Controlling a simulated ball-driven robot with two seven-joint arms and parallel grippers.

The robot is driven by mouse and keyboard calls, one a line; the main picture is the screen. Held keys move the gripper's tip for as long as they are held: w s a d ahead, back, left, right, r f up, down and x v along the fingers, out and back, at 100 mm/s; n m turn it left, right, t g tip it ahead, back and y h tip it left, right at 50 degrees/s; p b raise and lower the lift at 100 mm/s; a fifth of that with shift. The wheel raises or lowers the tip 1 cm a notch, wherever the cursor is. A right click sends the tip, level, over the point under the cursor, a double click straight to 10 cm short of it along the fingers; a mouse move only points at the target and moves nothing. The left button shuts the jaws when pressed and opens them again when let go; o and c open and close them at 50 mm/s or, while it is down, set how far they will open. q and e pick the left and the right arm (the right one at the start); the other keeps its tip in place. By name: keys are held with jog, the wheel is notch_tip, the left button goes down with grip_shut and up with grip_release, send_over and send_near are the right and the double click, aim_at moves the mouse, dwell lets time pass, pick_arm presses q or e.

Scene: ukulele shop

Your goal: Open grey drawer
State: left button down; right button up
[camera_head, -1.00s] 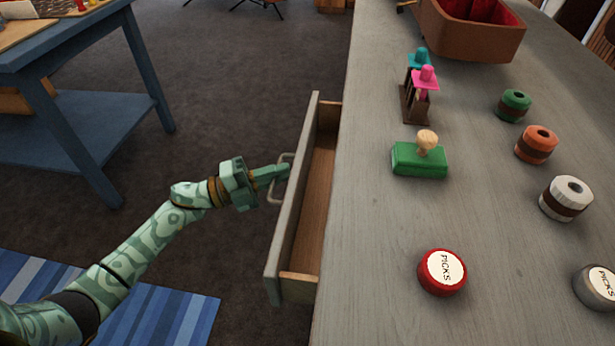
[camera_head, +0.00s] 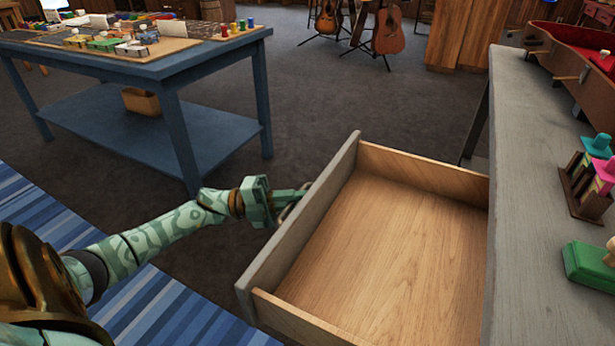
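The grey drawer (camera_head: 300,228) is pulled far out of the grey counter (camera_head: 530,180). Its wooden inside is bare and empty where I see it. My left gripper (camera_head: 290,196) is at the outer side of the drawer front, at the handle. The handle is mostly hidden behind the fingers and the drawer front, and the fingers look close together around it. My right gripper is not in view.
A blue table (camera_head: 170,68) with parts on top stands at the back left. Guitars (camera_head: 388,30) stand at the back. A green stamp-like block (camera_head: 590,266) and a small rack (camera_head: 585,185) sit on the counter. Dark floor is clear between table and drawer.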

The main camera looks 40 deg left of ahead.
pick_arm(q)
jog(key=shift+f, duration=0.1)
jog(key=c, duration=1.5)
grip_release()
jog(key=shift+a, duration=0.1)
jog(key=v, duration=1.6)
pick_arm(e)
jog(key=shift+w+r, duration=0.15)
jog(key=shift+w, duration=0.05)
